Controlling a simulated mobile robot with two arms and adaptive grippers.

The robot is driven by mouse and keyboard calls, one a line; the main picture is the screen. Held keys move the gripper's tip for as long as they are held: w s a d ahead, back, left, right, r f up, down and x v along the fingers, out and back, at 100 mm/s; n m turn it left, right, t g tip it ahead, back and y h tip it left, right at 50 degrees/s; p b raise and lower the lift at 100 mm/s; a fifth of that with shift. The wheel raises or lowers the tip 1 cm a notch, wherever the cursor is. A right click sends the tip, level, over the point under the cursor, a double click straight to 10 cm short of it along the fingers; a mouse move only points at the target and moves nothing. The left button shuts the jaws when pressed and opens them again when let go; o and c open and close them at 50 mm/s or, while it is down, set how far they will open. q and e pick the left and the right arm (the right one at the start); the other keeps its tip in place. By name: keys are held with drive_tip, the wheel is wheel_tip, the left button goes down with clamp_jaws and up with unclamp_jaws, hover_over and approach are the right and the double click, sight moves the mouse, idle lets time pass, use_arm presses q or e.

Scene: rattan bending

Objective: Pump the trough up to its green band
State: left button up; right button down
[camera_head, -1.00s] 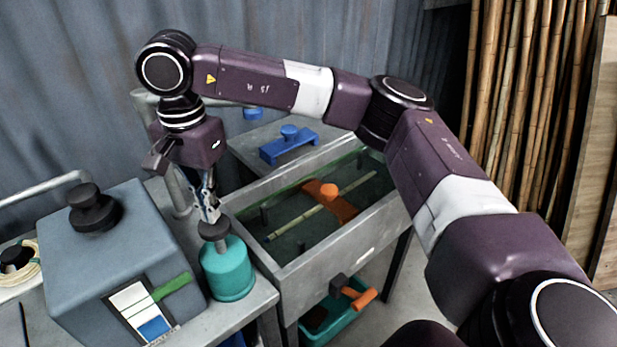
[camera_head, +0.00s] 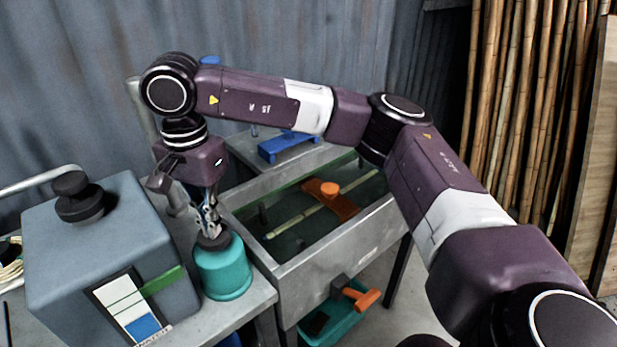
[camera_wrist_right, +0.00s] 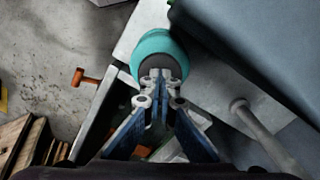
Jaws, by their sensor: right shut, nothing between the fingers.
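The pump is a teal cylinder (camera_head: 222,268) with a dark round knob (camera_head: 214,241) on top. It stands on the grey bench beside the trough, and the teal body also shows in the right wrist view (camera_wrist_right: 158,45). My right gripper (camera_head: 209,230) is shut and empty, pointing down with its tips at the knob, which sits low, close to the body. The metal trough (camera_head: 345,250) holds dark water, a pale rod and an orange piece (camera_head: 331,195). A gauge (camera_head: 128,305) on the blue-grey box has blue at its bottom, below a green band (camera_head: 163,281). My left gripper is out of view.
The blue-grey box (camera_head: 65,250) with a black knob stands close left of the pump. An orange-handled valve (camera_head: 361,298) juts from the trough's front above a teal bin (camera_head: 335,325). A blue clamp (camera_head: 288,145) sits behind. Bamboo poles (camera_head: 520,110) lean at right.

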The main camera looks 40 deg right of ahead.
wheel_tip(320, 180, up, 7)
drive_tip(key=p, duration=0.3)
drive_tip(key=shift+f+p, duration=0.2)
drive_tip(key=shift+p, duration=0.2)
drive_tip(key=shift+f, duration=0.2)
drive_tip(key=shift+f+b, duration=2.6)
drive_tip(key=shift+f, duration=0.6)
drive_tip(key=shift+r+p, duration=2.1)
drive_tip(key=shift+r, duration=1.3)
wheel_tip(320, 180, up, 6)
drive_tip(key=p, duration=0.4)
